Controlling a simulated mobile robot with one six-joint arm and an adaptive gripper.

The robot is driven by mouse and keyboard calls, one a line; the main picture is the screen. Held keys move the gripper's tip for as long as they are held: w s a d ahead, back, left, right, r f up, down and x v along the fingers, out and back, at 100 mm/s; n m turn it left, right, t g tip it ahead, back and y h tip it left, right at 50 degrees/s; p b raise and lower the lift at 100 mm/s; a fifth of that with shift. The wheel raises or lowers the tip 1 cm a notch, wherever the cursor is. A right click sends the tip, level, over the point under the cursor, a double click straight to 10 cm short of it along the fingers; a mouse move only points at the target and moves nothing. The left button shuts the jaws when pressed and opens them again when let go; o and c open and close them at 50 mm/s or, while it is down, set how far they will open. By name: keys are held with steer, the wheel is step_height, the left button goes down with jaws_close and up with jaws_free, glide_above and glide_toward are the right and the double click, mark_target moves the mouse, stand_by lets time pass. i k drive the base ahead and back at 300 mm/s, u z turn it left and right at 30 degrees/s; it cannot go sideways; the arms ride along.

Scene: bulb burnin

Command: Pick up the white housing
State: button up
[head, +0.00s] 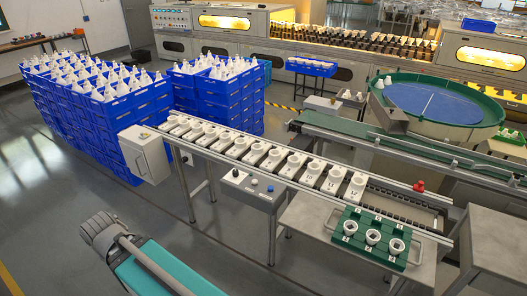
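Several white housings stand in a row on pale carriers along the roller conveyor (300,184), from its far left end to its near right part. One white cup-shaped housing (373,237) stands upright in the green tray (345,251) at the conveyor's near right end. Two like it stand on either side, at its left (350,228) and right (396,247). I cannot tell which housing the task means. My gripper is not in view.
Stacked blue crates (108,122) full of white bulb-like parts stand at left. A grey control box (252,188) juts from the conveyor's front.

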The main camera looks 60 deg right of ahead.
mark_target(350, 227)
steer(key=z, duration=1.75)
